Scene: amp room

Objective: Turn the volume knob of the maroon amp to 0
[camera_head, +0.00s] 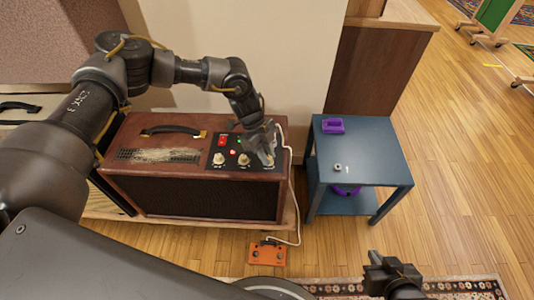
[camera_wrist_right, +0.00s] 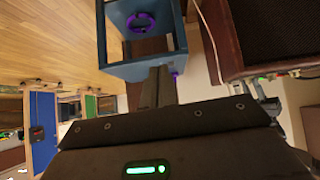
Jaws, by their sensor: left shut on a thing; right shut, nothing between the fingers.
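The maroon amp (camera_head: 160,180) stands left of centre in the head view, with a dark control panel at the right of its top. Two cream knobs (camera_head: 218,159) and (camera_head: 243,160) show on the panel, with a red switch (camera_head: 222,140) behind them. My left gripper (camera_head: 266,160) reaches down over the panel's right end, shut on a knob there that its fingers hide. The knob's setting cannot be read. My right gripper (camera_head: 375,258) is low at the right, away from the amp, shut and empty. Its shut fingers also show in the right wrist view (camera_wrist_right: 158,82).
A blue side table (camera_head: 375,160) stands right of the amp, with a purple object (camera_head: 333,125) and a small metal item (camera_head: 337,167) on top. An orange pedal (camera_head: 267,253) with a white cable lies on the floor. Open wooden floor is at the right.

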